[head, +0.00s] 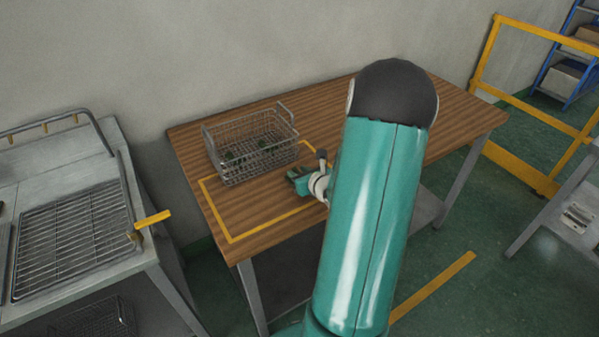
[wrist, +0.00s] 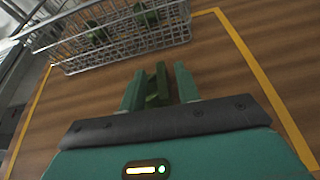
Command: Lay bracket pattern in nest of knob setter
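My gripper (wrist: 158,82) is in the wrist view with its two green fingers close on either side of a dark green piece, which looks like the bracket pattern (wrist: 156,88). The fingers appear shut on it, though the similar greens make the contact hard to see. In the head view my gripper (head: 296,176) is low over the wooden table, just right of the wire basket, and the held piece is too small to make out. I cannot identify the knob setter or its nest in either view.
The wire basket (head: 228,172) holds a few dark green pieces and stands inside a yellow outline (head: 232,241) on the wooden table (head: 190,146). It also shows in the wrist view (wrist: 100,60). A metal bench with a rack (head: 75,235) is left. A yellow barrier (head: 540,118) stands right.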

